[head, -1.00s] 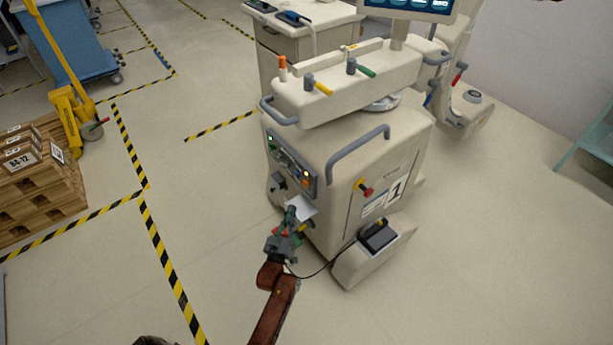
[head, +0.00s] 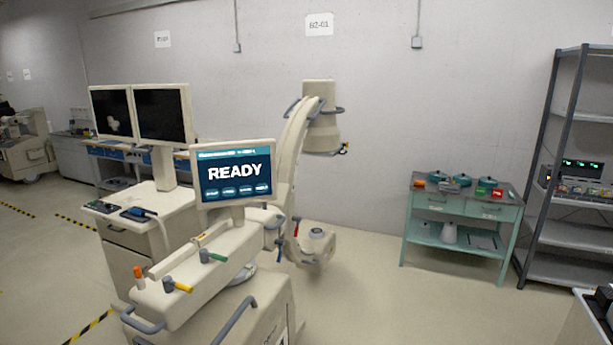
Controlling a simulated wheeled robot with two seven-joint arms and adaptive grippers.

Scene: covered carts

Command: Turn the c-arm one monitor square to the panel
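The c-arm one monitor (head: 235,174) stands on a short post on top of the cream c-arm cart (head: 205,285). Its lit screen reads READY above a row of buttons. The screen faces roughly toward me, with its top edge slightly tilted in the picture. The curved arm (head: 292,150) of the c-arm rises behind the monitor, with its round head (head: 321,125) at the top. The cart's lower body is cut off by the bottom edge, and its button panel is out of view. Neither of my grippers is in view.
A workstation cart (head: 150,235) with two dark monitors stands just behind on the left. A green table (head: 460,215) with pots and a grey shelf rack (head: 565,235) stand on the right. The floor (head: 400,305) between c-arm and table is clear.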

